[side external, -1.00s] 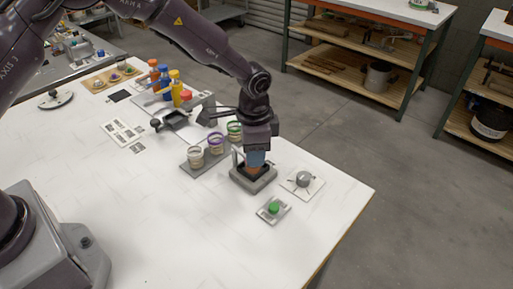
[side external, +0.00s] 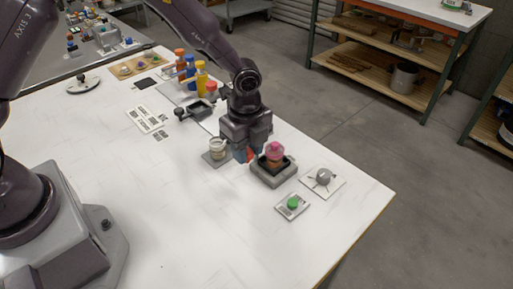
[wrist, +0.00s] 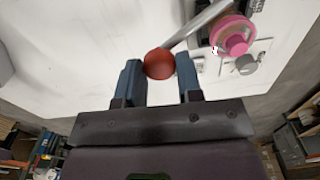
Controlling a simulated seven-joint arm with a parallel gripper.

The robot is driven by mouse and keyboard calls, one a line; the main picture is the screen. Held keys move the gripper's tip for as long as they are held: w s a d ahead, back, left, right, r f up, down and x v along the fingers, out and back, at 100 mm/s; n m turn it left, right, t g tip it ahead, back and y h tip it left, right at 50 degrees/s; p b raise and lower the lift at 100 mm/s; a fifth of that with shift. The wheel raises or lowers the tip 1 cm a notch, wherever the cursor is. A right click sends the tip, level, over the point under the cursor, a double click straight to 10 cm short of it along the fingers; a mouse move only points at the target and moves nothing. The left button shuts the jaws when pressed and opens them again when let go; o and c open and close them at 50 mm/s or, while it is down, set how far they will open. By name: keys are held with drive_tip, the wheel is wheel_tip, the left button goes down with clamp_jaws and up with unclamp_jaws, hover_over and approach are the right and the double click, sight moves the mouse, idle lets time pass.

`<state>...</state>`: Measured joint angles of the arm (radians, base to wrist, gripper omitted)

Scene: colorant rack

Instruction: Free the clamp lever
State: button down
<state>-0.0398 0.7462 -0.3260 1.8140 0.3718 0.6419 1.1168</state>
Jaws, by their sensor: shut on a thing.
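The clamp lever is a grey rod (wrist: 197,24) with a red ball knob (wrist: 160,63) at its end. In the wrist view the knob sits between the two blue fingers of my gripper (wrist: 159,72), which is shut on it. In the side view my gripper (side external: 250,156) is low, just left of the clamp's dark grey base (side external: 275,178), with a bit of the red knob (side external: 251,155) showing. A pink-topped container (side external: 275,151) stands in the base; its pink top also shows in the wrist view (wrist: 232,36). Most of the lever is hidden in the side view.
A jar (side external: 217,147) on a grey rack stands left of my gripper, which hides the rack's other jars. Coloured bottles (side external: 201,79) stand behind. The front table is clear.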

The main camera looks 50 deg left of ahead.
drive_tip(key=m, duration=0.1)
drive_tip(key=a+m, duration=0.1)
drive_tip(key=shift+s+a+m, duration=0.25)
drive_tip(key=shift+s+m, duration=0.05)
drive_tip(key=shift+s, duration=0.05)
drive_tip(key=shift+s+a+m, duration=0.15)
drive_tip(key=shift+a+m, duration=0.6)
drive_tip(key=shift+m, duration=0.55)
drive_tip(key=shift+a, duration=0.1)
drive_tip(key=c, duration=0.8)
unclamp_jaws()
wheel_tip(320, 180, up, 13)
drive_tip(key=shift+r, duration=0.1)
